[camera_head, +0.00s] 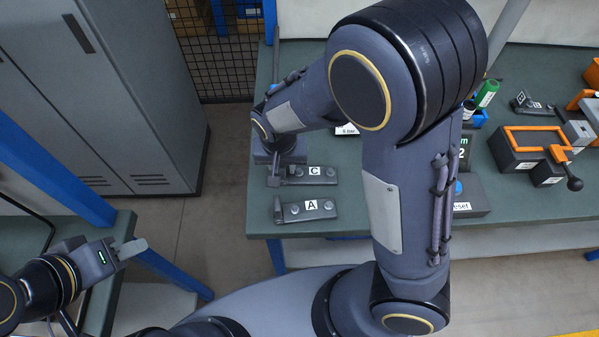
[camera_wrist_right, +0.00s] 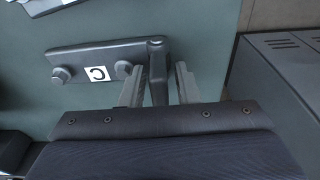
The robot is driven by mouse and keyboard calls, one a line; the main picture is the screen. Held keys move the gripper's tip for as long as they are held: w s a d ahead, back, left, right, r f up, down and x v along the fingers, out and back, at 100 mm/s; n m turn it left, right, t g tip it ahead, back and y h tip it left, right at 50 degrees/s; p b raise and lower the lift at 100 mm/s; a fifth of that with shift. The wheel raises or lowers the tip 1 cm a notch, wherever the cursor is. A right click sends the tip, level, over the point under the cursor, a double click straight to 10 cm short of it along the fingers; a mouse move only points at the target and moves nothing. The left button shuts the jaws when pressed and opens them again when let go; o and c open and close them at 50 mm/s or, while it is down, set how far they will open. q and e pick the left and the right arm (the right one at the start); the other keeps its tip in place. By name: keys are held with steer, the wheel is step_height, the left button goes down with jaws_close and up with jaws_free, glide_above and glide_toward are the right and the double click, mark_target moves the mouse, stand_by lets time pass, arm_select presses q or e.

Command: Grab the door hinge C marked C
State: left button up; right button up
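The door hinge marked C (camera_head: 315,175) lies on the green table near its left edge, a grey bar with two round knobs and a white C label. In the right wrist view the hinge (camera_wrist_right: 100,58) lies across the upper middle. My right gripper (camera_wrist_right: 160,85) is open, its two fingers on either side of the hinge's pin end, with a visible gap to the pin. In the head view my right gripper (camera_head: 280,165) is at the hinge's left end, partly hidden by its own wrist. My left gripper (camera_head: 132,249) is at the lower left, away from the hinge; its finger gap is unclear.
A similar hinge marked A (camera_head: 305,209) lies just in front of hinge C. An orange-and-black fixture (camera_head: 530,145), a green cylinder (camera_head: 487,93) and a hinge marked B (camera_head: 532,103) are at the right. A grey cabinet (camera_head: 110,90) stands left of the table.

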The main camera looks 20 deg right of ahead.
steer(key=shift+r, duration=0.1)
jaws_close()
